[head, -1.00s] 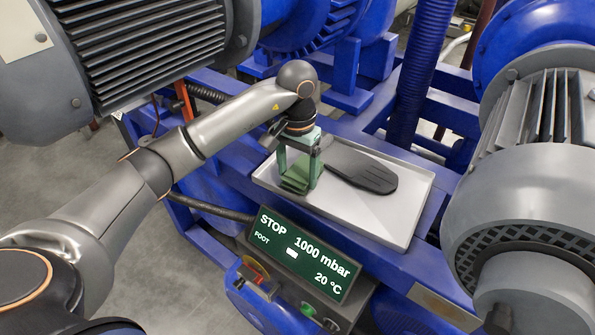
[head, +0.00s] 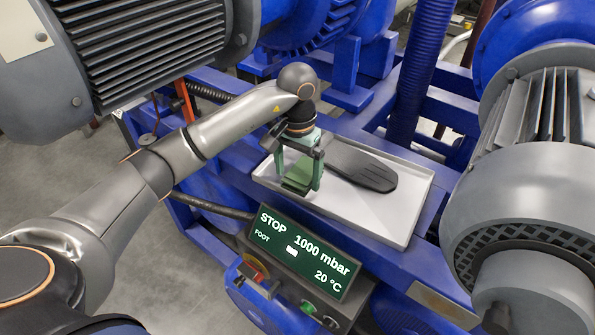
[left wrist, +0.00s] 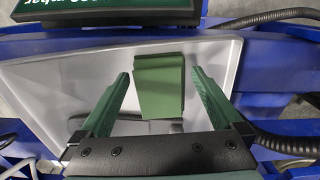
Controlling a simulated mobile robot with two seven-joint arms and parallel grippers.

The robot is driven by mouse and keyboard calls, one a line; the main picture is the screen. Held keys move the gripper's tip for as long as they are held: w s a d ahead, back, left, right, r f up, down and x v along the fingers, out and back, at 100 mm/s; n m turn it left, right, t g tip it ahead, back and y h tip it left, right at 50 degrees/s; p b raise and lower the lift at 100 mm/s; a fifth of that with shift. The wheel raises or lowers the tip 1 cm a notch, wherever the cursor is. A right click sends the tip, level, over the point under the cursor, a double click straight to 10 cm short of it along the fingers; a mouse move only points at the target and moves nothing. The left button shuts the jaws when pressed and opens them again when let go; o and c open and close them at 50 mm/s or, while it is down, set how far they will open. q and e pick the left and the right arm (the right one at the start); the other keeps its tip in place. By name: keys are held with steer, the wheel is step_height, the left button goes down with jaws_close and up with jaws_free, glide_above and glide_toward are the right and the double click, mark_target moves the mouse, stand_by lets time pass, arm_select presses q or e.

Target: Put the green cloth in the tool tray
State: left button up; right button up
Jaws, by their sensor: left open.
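The tool tray (head: 385,222) is a shallow light-grey tray on the blue frame in the head view; its bare floor also shows in the left wrist view (left wrist: 215,62). The folded green cloth (head: 297,184) is at the tray's left end, under my left gripper. In the left wrist view the cloth (left wrist: 160,88) lies between the two green fingers, with a gap on both sides. My left gripper (head: 298,188) is open and points down over the cloth; its fingers also show in the left wrist view (left wrist: 160,92). My right gripper is not in view.
A dark flat object (head: 360,168) lies in the tray beside the gripper. A display panel (head: 305,255) stands in front of the tray. A grey motor (head: 525,200) is close on the right, another (head: 150,50) at upper left. The tray's front right part is bare.

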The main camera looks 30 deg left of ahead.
mark_target(298, 176)
arm_select(q)
step_height(298, 176, up, 7)
steer(key=shift+r, duration=0.2)
